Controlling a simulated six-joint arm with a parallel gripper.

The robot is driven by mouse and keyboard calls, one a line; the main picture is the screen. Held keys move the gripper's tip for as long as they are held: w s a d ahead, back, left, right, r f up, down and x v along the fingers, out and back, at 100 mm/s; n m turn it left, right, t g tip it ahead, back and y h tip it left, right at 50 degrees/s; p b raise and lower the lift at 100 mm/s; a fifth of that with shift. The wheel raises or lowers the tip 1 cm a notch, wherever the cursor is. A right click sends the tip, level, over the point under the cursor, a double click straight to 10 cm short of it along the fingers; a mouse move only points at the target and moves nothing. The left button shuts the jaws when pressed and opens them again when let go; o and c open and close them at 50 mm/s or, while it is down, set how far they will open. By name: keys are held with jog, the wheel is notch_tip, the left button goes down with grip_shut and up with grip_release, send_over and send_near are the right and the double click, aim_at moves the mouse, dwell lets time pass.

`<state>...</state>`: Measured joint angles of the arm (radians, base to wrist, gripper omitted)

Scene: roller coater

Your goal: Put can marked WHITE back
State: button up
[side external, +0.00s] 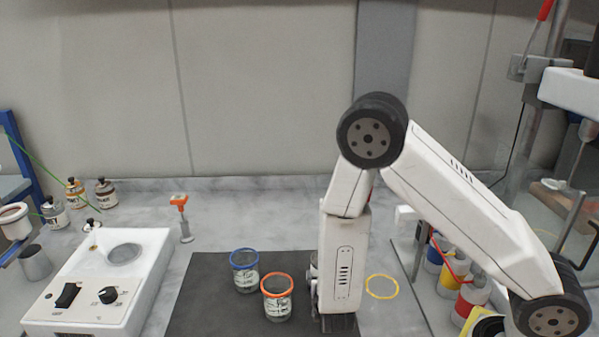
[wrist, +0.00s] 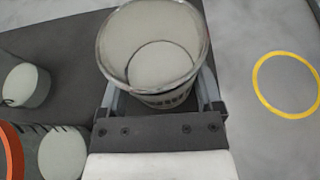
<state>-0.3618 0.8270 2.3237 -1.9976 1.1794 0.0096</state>
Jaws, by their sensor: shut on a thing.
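A pale can with a grey rim (wrist: 150,45) stands between the fingers of my gripper (wrist: 158,92) in the wrist view. The gripper is shut on it. The can looks open at the top, with a pale inside. Its label is mostly hidden, so I cannot read its mark. In the side view my arm hides the held can and most of the gripper. A yellow ring (side external: 382,286) is marked on the bench right of the gripper. It shows empty in the wrist view (wrist: 258,98).
A blue-rimmed can (side external: 245,277) and an orange-rimmed can (side external: 277,305) stand on the dark mat (side external: 205,300), left of my gripper. A white device (side external: 95,285) sits farther left. Several coloured bottles (side external: 470,298) stand at the right.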

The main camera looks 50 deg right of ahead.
jog(key=shift+f, duration=0.15)
jog(key=o, duration=1.3)
jog(key=shift+c, duration=0.2)
jog(key=shift+s+a+r, duration=0.15)
jog(key=shift+r, duration=0.1)
jog(key=shift+v, duration=5.75)
jog(key=shift+f, duration=0.1)
jog(key=shift+s, duration=0.1)
